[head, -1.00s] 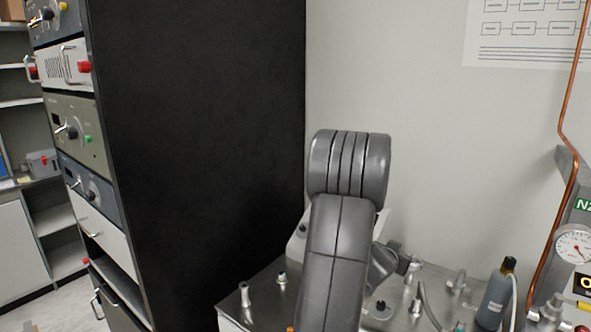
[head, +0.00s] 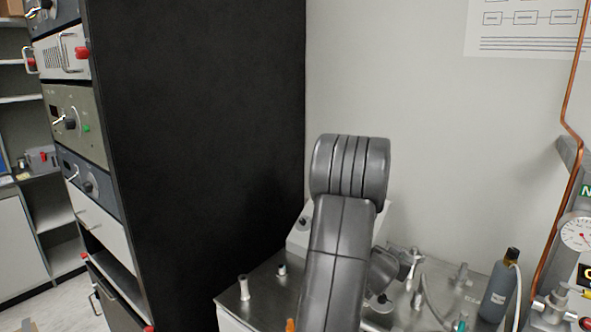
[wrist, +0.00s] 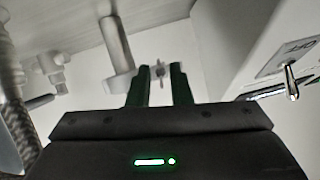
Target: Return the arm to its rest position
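My gripper (wrist: 160,88) shows in the wrist view with its two dark fingers apart and nothing between them. In the head view my own grey arm stands bent in the middle, over the metal bench top. My gripper is not visible in the head view.
A tall black rack (head: 205,140) with instrument panels stands close on the left. The metal bench top (head: 262,292) carries several fittings, a grey bottle (head: 497,290) and a pressure gauge (head: 577,234) at right. A copper pipe (head: 569,110) runs up the wall.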

